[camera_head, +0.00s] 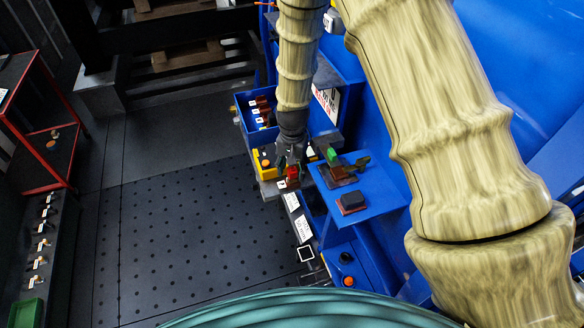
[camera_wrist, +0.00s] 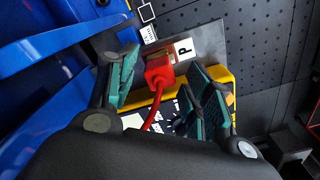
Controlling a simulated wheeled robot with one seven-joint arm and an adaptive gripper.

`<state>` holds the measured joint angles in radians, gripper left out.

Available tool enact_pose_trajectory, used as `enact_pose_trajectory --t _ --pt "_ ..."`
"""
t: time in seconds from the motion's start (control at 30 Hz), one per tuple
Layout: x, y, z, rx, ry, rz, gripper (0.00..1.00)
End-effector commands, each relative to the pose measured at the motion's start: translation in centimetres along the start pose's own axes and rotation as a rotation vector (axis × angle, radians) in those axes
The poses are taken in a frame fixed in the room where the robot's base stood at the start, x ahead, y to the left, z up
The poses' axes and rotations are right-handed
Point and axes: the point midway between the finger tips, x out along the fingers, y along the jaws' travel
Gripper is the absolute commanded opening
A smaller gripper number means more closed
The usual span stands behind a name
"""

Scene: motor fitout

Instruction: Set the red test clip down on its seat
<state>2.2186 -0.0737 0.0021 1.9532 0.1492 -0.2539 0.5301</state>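The red test clip (camera_wrist: 158,72) is a small red block with a red cable curving back toward my wrist. In the wrist view it sits at the near edge of a brownish metal seat beside a white label marked P (camera_wrist: 183,49). In the head view the red clip (camera_head: 292,171) is just below my gripper (camera_head: 291,160). I cannot tell whether the clip rests fully on the seat.
A yellow box (camera_head: 263,163) with an orange button stands close to the left of my gripper. A blue shelf (camera_head: 376,207) with brown and dark blocks is to the right. A blue bin (camera_head: 241,113) is behind. The dark perforated floor (camera_head: 190,240) is clear.

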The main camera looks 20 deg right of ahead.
Motion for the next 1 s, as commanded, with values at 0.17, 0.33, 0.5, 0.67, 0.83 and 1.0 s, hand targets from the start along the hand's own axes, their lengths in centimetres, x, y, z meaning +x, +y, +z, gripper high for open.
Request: enact_pose_trajectory --t 0.17,0.33,0.5,0.67,0.83,1.0 --pt "0.0 0.0 0.0 0.0 0.0 0.0 0.51" --pt "-0.8 0.0 -0.1 0.0 0.001 -0.001 0.51" --pt "-2.9 0.0 -0.1 0.0 0.002 -0.001 0.51" --pt "-5.4 -0.1 -0.1 0.0 0.002 -0.001 0.51" --pt "-8.1 0.0 -0.1 0.0 0.002 -0.001 0.51" --pt "-10.3 0.0 -0.1 0.0 0.001 -0.001 0.51"
